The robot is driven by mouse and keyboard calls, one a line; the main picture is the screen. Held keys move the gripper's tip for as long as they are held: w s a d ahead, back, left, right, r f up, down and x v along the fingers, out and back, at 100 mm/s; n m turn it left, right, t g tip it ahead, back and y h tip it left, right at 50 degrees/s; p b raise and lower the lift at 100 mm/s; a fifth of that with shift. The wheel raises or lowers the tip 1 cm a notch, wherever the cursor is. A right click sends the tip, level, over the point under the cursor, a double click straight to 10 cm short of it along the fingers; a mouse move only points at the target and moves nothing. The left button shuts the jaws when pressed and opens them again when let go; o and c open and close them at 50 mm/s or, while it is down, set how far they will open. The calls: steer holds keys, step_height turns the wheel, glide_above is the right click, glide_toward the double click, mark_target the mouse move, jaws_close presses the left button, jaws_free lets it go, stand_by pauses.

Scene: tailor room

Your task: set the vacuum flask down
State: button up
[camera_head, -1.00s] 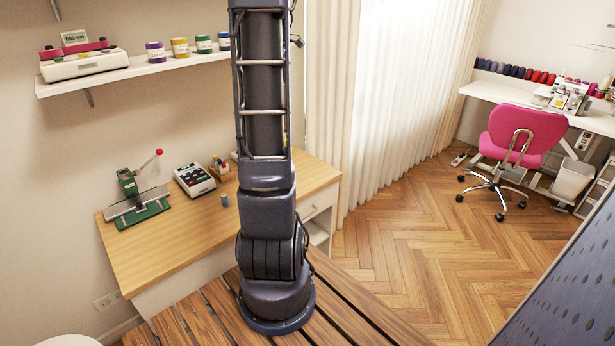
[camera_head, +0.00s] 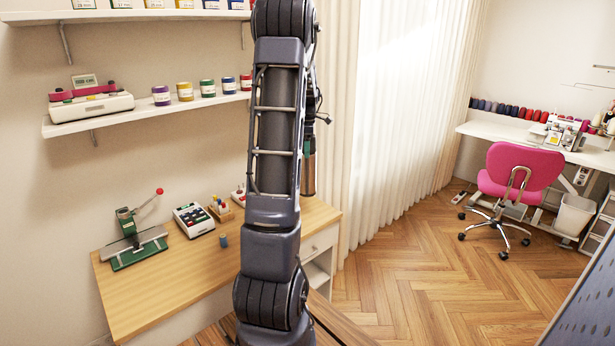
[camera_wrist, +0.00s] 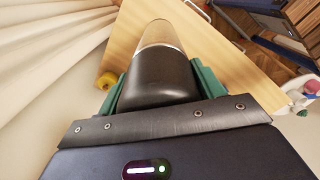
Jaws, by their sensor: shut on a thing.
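The vacuum flask (camera_wrist: 160,70) is in the wrist view, with a dark rounded near end and a shiny silver and tan body beyond it. My gripper (camera_wrist: 160,82) is shut on it, with a green finger pad against each side. In the head view a strip of the flask (camera_head: 309,172) shows just right of my arm, above the back right of the wooden desk (camera_head: 170,285). My arm hides the gripper and much of the flask there. In the wrist view the desk top (camera_wrist: 215,55) lies beyond the flask, apparently with a gap between them.
On the desk stand a green press (camera_head: 133,240), a card terminal (camera_head: 194,220), a small blue cylinder (camera_head: 223,240) and a wooden holder (camera_head: 221,210). The desk's front left is clear. A curtain (camera_head: 350,120) is close on the right.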

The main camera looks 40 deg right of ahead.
mark_target(307, 172)
step_height(307, 172, down, 11)
steer(key=shift+f, duration=0.1)
stand_by(0.5)
steer(key=shift+f, duration=0.15)
steer(key=o, duration=1.6)
